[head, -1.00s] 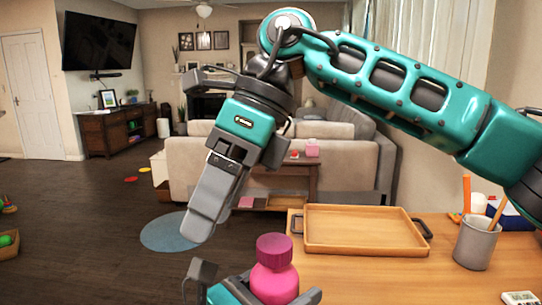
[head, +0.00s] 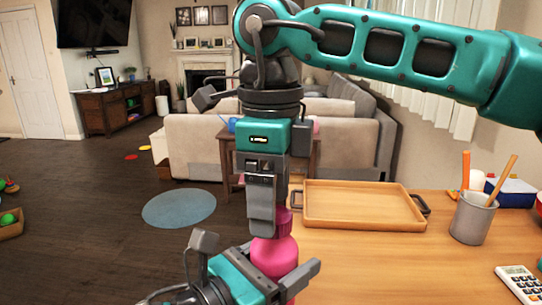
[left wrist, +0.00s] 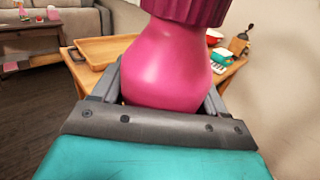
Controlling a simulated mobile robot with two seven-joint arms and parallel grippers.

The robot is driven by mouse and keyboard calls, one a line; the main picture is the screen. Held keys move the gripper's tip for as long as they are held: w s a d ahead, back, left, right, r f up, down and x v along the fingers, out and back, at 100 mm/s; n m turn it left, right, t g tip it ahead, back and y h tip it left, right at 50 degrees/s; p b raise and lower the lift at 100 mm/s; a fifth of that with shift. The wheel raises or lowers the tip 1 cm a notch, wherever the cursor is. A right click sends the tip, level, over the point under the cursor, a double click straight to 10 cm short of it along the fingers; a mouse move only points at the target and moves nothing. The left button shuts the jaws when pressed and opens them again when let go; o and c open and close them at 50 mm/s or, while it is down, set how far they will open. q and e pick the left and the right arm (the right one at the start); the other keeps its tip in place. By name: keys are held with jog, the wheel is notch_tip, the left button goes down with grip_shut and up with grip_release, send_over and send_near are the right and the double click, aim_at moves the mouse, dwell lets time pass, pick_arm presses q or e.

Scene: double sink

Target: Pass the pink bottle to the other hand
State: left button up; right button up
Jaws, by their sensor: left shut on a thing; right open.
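The pink bottle (head: 274,256) stands upright in my left gripper (head: 270,278) at the bottom of the head view, above the table's left edge. In the left wrist view the bottle's rounded body (left wrist: 168,70) sits between the two fingers, and its darker ribbed cap (left wrist: 190,8) is cut off at the top. My right gripper (head: 264,222) is open and points straight down from above, at the bottle's cap. A front finger overlaps the cap and hides part of it. I cannot tell whether the finger touches the cap.
A wooden tray (head: 362,224) lies on the wooden table (head: 400,272). A grey pencil cup (head: 472,220) and a calculator (head: 520,282) are at the right. Bare tabletop lies in front of the tray. A sofa (head: 195,165) stands beyond.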

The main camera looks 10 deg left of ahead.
aim_at(274, 264)
jog(key=shift+f, duration=1.75)
jog(key=shift+c, duration=0.4)
jog(key=c, duration=0.9)
pick_arm(q)
jog(key=o, duration=1.1)
pick_arm(e)
jog(key=shift+c, duration=0.9)
